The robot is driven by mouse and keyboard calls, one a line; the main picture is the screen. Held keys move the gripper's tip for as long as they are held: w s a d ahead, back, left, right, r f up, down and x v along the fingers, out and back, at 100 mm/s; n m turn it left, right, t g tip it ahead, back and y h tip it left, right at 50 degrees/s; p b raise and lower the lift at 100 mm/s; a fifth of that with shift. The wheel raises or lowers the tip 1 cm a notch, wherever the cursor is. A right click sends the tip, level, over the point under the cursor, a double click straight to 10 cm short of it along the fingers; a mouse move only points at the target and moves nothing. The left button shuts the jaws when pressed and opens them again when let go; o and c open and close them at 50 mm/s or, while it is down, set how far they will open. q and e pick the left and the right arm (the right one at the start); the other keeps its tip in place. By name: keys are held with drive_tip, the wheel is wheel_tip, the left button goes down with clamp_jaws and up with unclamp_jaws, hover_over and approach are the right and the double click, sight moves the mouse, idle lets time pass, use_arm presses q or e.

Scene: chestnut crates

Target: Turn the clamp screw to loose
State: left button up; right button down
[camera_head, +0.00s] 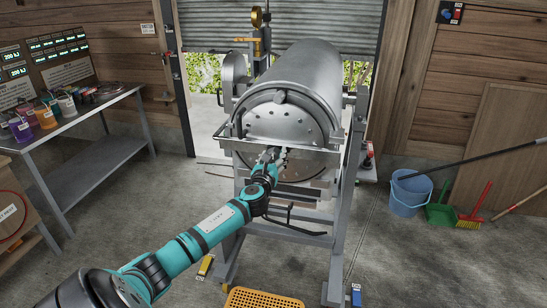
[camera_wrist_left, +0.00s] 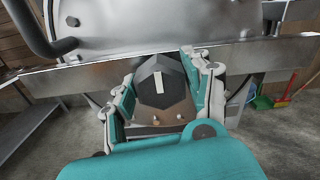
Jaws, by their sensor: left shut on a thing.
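The clamp screw (camera_wrist_left: 164,88) is a dark faceted knob with a pale mark on its face, in the middle of the left wrist view. My left gripper (camera_wrist_left: 163,95) has a finger on each side of the knob and is shut on it. In the head view my left gripper (camera_head: 270,156) reaches the front of the big metal drum (camera_head: 293,88), at the clamp bar (camera_head: 228,140) across its lid. The knob itself is hidden there by the gripper. The pale mark looks nearly upright in the wrist view. My right gripper is not in view.
The drum stands on a grey metal frame (camera_head: 337,240). A bench (camera_head: 98,104) with several coloured jars is on the left. A blue bucket (camera_head: 411,190), green dustpan (camera_head: 440,213) and red brush (camera_head: 470,220) are on the right. An orange grate (camera_head: 262,299) lies in front.

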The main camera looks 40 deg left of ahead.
use_arm(q)
drive_tip(key=shift+c, duration=1.2)
